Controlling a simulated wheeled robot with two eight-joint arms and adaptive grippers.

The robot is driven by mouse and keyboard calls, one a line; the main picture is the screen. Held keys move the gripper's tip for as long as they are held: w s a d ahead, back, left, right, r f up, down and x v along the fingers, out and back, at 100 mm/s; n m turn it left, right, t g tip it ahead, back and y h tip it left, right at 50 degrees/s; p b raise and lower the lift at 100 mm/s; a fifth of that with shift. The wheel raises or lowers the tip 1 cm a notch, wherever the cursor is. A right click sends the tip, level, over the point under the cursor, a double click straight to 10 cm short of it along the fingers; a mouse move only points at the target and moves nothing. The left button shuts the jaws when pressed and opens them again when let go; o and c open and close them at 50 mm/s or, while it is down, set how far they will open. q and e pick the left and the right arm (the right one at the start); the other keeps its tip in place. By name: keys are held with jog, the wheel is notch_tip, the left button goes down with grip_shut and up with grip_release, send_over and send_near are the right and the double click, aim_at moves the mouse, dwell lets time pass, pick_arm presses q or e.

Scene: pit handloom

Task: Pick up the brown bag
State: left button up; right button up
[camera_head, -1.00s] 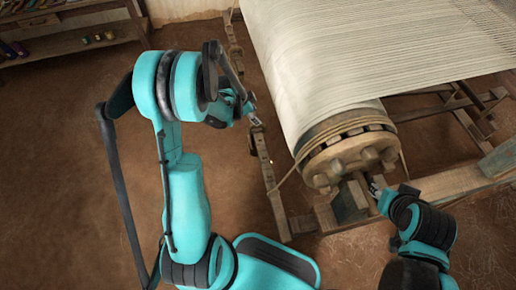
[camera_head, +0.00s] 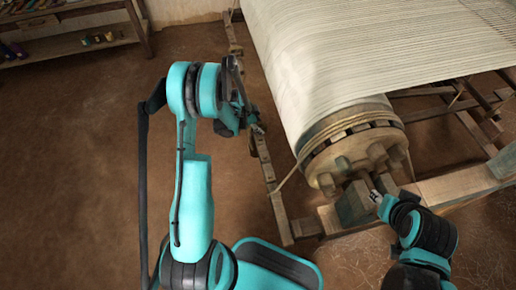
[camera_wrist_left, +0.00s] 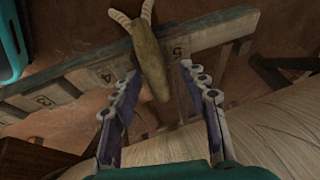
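A brown bag-like object (camera_wrist_left: 150,58) with two pale striped handles shows in the left wrist view, just beyond and between the fingertips, in front of a numbered wooden beam. It looks narrow and tapers downward; what holds it up cannot be seen. I cannot make it out in the head view. My left gripper (camera_wrist_left: 158,70) is open with its fingers apart on either side of the object's lower part, not closed on it. In the head view the left gripper (camera_head: 257,129) is beside the loom's left rail. My right gripper (camera_head: 376,196) is by the loom's roller end, its fingers too small to judge.
The loom's roller (camera_head: 350,150) with pale cloth (camera_head: 350,60) fills the right. A numbered wooden beam (camera_wrist_left: 80,82) runs across the left wrist view. A shelf (camera_head: 75,45) with small items stands at top left. The brown floor (camera_head: 70,170) at left is clear.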

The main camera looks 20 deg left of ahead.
pick_arm(q)
grip_shut()
jog(key=shift+r, duration=0.15)
jog(key=shift+r+p, duration=1.1)
jog(key=shift+r, duration=0.6)
jog(key=s+a, duration=0.4)
jog(key=s, duration=0.4)
jog(key=s+a+p, duration=0.1)
jog(key=s+a, duration=0.3)
jog(key=s, duration=0.4)
jog(key=shift+a+p, duration=0.15)
jog(key=shift+p, duration=0.15)
jog(key=shift+w, duration=0.1)
